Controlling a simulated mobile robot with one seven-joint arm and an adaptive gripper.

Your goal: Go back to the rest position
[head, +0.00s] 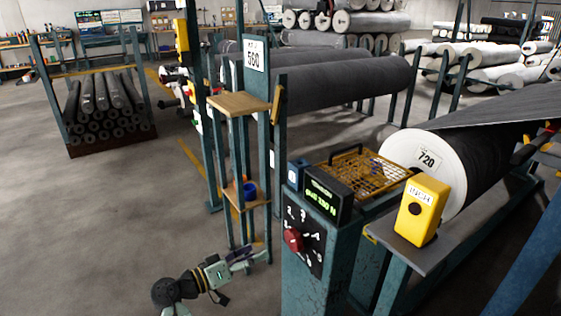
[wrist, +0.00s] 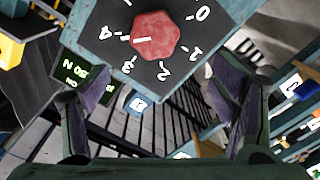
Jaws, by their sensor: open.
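My gripper (head: 243,256) is at the lower middle of the head view, left of the teal control post (head: 307,273). Its fingers point right, toward the post. In the wrist view my gripper (wrist: 160,98) shows its two fingers wide apart with nothing between them. A red knob (head: 293,240) sits on the post's black dial plate; in the wrist view the red knob (wrist: 155,36) is beyond the fingers, apart from them, with its white mark near the 4.
A yellow box (head: 421,211) stands on a ledge by the large roll marked 720 (head: 466,168). A wooden-shelved stand (head: 240,104) rises behind my gripper. Open floor (head: 95,225) lies left.

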